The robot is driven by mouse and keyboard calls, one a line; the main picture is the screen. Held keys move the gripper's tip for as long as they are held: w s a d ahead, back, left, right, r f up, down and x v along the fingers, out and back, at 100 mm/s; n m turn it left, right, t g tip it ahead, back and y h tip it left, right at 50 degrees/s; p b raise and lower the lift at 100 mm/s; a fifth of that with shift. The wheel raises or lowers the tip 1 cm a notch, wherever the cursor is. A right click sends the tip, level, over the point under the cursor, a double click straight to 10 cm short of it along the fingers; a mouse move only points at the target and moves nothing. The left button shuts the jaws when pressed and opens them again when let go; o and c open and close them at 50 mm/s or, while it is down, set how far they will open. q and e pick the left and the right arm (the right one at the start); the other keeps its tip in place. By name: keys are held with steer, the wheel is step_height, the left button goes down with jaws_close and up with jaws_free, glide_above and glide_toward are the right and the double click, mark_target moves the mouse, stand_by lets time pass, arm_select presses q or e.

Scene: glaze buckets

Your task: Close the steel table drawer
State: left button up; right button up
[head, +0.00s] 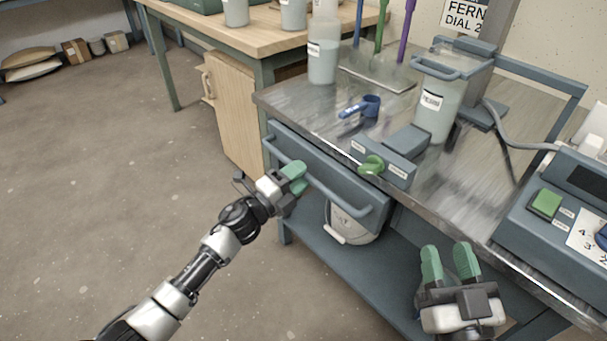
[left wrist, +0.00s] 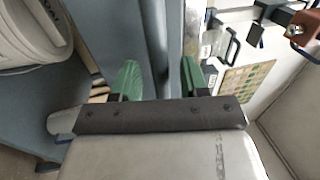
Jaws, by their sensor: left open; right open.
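The steel table (head: 330,122) has a blue-grey drawer (head: 325,163) under its top, with a long bar handle (head: 345,205) across the front. The drawer front sits close below the table edge, and no drawer interior shows; I cannot tell whether a small gap remains. My left gripper (head: 295,176) is at the handle, left of its middle. In the left wrist view, a blue-grey bar (left wrist: 155,45) lies between the open green fingers of my left gripper (left wrist: 160,80); contact is unclear. My right gripper (head: 450,263) is open and empty in front of the table, right of the drawer.
A white bucket (head: 350,225) is on the lower shelf (head: 375,270). A wooden bench (head: 235,120) is behind left.

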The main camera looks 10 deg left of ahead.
arm_select(q)
steer(key=shift+x, duration=0.85)
steer(key=shift+c, duration=0.3)
jaws_close()
